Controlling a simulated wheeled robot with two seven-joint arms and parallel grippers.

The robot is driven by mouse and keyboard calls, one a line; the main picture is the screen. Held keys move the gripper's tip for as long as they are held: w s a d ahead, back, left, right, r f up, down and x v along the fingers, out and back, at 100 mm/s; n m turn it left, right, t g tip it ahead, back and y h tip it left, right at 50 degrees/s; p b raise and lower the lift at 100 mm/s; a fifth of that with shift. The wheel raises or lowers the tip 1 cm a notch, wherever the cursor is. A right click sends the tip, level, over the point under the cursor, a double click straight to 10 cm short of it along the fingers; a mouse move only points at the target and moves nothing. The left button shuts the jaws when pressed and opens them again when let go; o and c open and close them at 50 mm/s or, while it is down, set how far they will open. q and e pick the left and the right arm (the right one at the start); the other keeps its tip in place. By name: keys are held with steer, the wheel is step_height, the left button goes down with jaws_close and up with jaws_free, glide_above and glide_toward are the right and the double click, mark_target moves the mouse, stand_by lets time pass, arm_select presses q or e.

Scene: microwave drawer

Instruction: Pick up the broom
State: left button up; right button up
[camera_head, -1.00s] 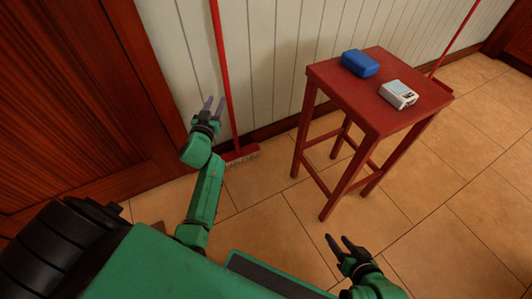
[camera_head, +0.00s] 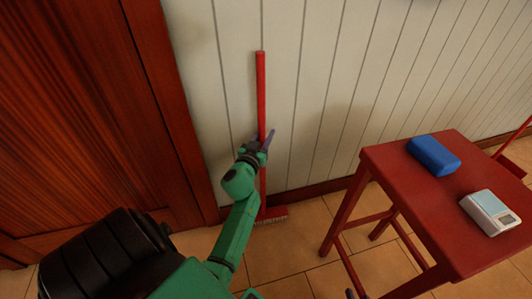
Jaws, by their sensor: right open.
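The broom has a long thin red handle (camera_head: 261,95) standing nearly upright against the white panelled wall. Its red head with pale bristles (camera_head: 270,216) is at the floor by the skirting. My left gripper (camera_head: 263,140) is at the handle about midway up, its dark fingers overlapping it in the picture. One finger shows to the right of the handle; the other is partly lost against it, so I cannot tell whether they touch or grip it. Of my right gripper (camera_head: 350,280), only a dark fingertip shows at the bottom edge, away from the broom.
A red stool (camera_head: 405,180) stands right of the broom with a blue box (camera_head: 433,155) and a white device (camera_head: 490,212) on it. A wooden door (camera_head: 70,110) is on the left. A red dustpan-like thing (camera_head: 513,163) with a handle is at the far right. Tiled floor lies between.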

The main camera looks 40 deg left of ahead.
arm_select(q)
steer(key=shift+d+r, duration=0.15)
steer(key=shift+r, duration=0.15)
steer(key=shift+c, duration=0.4)
jaws_close()
steer(key=shift+s+f, duration=0.1)
stand_by(0.6)
